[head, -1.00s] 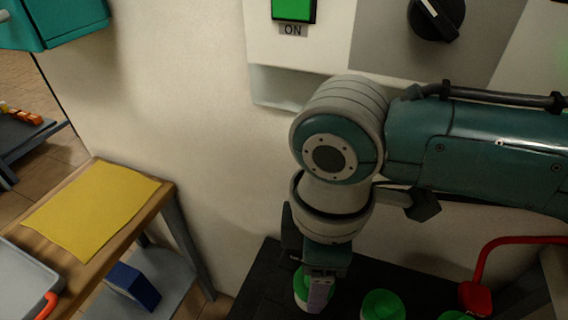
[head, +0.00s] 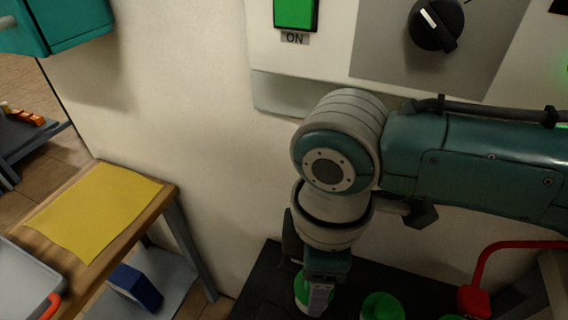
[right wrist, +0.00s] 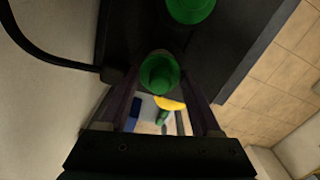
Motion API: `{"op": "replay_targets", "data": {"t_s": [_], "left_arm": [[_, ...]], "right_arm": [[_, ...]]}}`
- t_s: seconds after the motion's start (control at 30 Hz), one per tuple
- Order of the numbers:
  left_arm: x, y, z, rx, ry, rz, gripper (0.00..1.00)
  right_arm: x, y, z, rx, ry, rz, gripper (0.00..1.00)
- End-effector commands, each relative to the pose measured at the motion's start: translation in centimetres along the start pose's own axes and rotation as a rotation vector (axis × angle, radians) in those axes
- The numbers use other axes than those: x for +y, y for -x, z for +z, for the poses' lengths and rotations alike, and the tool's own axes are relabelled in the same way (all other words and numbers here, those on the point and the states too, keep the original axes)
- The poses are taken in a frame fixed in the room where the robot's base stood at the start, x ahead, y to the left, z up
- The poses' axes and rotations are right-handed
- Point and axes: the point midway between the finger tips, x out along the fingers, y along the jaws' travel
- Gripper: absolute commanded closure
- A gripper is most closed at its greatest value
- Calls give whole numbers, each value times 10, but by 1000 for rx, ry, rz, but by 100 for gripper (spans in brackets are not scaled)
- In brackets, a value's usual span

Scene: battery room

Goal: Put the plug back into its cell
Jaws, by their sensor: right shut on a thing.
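My right gripper (head: 319,296) points down over the black battery (head: 262,278) at the bottom of the head view. It is shut on a green plug (right wrist: 160,72), which shows between its fingers in the right wrist view. In the head view green and white parts (head: 301,290) show beside and behind the fingers. Whether the plug sits in a cell or above it, I cannot tell; its lower end is hidden. Another green plug (head: 381,307) is on the battery to the right, and one more (head: 452,317) is cut off by the bottom edge. My left gripper is out of view.
A red cable with a clamp (head: 474,299) is at the battery's right. Behind is a wall with a green ON button (head: 295,13) and a black knob (head: 436,24). At left, a wooden table bears a yellow cloth (head: 95,208) and a grey tray (head: 22,282).

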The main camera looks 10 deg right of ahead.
Motion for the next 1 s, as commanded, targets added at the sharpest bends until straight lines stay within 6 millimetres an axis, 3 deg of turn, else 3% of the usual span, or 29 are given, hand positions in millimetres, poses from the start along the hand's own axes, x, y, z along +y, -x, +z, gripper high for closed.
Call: {"op": "replay_targets", "data": {"t_s": [0.27, 0.3, 0.57, 1.0], "left_arm": [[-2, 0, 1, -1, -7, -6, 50], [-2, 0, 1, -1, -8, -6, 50], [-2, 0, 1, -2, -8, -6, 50], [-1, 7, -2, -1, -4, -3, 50]], "right_arm": [[0, 0, 0, 0, 0, 0, 87], [0, 0, 0, 0, 0, 0, 32], [0, 0, 0, 0, 0, 0, 2], [0, 7, 0, 0, -1, 0, 0]]}}
